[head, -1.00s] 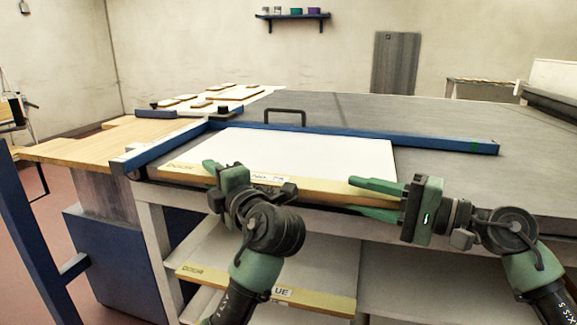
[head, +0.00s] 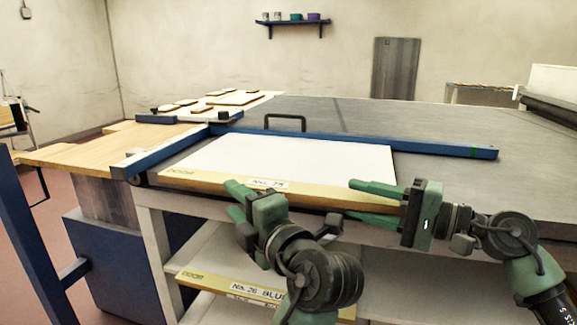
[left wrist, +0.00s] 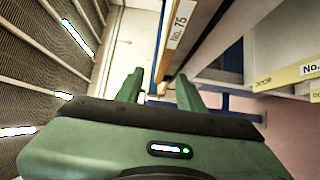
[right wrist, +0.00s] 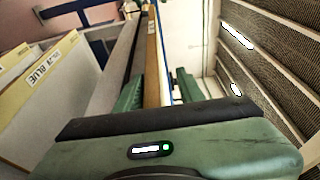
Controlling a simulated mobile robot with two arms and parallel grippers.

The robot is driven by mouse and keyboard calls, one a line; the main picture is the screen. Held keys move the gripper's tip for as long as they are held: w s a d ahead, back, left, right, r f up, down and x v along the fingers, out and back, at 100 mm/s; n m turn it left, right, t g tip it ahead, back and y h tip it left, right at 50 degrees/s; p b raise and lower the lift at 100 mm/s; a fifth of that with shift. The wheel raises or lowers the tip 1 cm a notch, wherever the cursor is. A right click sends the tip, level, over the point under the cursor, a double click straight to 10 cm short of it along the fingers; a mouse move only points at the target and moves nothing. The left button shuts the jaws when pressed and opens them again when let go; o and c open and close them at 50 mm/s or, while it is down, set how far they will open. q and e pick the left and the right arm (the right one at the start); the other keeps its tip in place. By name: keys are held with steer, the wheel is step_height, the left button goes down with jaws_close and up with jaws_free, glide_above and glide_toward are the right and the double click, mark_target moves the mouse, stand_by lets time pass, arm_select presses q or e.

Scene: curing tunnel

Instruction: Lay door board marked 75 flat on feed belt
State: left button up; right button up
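The door board marked No. 75 (head: 290,161) has a white face and a tan front edge. It lies flat, face up, at the near left of the grey feed belt (head: 450,150), its far side close to a blue rail. Its label faces me and also shows in the left wrist view (left wrist: 178,25). My left gripper (head: 236,202) is open at the front edge, just left of the label. My right gripper (head: 368,203) is open at the edge's right end. In the right wrist view the tan edge (right wrist: 152,60) runs between its spread fingers.
A blue rail (head: 370,142) with a black handle (head: 286,117) crosses the belt behind the board. A wooden table (head: 75,150) stands left. The belt's right side is clear.

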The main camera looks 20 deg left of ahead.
steer(key=shift+d, duration=0.15)
arm_select(q)
steer(key=shift+s+d, duration=0.35)
steer(key=shift+d, duration=0.1)
arm_select(e)
steer(key=v, duration=1.1)
steer(key=shift+d, duration=0.35)
steer(key=shift+s, duration=0.1)
arm_select(q)
steer(key=o, duration=0.5)
steer(key=shift+f, duration=0.1)
arm_select(e)
steer(key=shift+f, duration=0.1)
arm_select(q)
steer(key=shift+f+b, duration=0.65)
steer(key=shift+b, duration=0.45)
arm_select(e)
steer(key=shift+f, duration=0.95)
